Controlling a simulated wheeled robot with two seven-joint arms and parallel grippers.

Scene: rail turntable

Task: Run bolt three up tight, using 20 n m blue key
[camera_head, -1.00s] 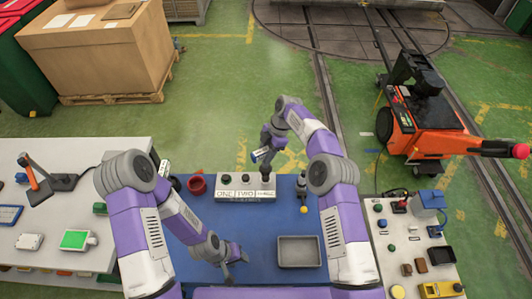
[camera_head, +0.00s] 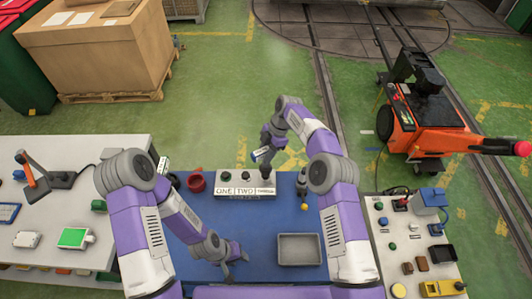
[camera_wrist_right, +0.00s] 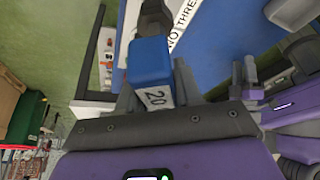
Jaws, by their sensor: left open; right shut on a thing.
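My right gripper (camera_head: 266,152) is above the back edge of the blue mat, shut on the blue key (camera_wrist_right: 150,62). The key's white label reads 20 in the right wrist view. The bolt block (camera_head: 245,190), white-fronted with ONE, TWO and THREE labels, stands below and left of that gripper in the head view. Dark bolt heads show at ONE and TWO. I cannot make out bolt three clearly, or whether the key's tip touches anything. The THREE label (camera_wrist_right: 188,14) shows beyond the key in the wrist view. My left gripper (camera_head: 240,256) is open and empty, low over the mat.
A grey tray (camera_head: 299,263) is at the front right of the blue mat (camera_head: 262,222). Side tables with small items flank the mat.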

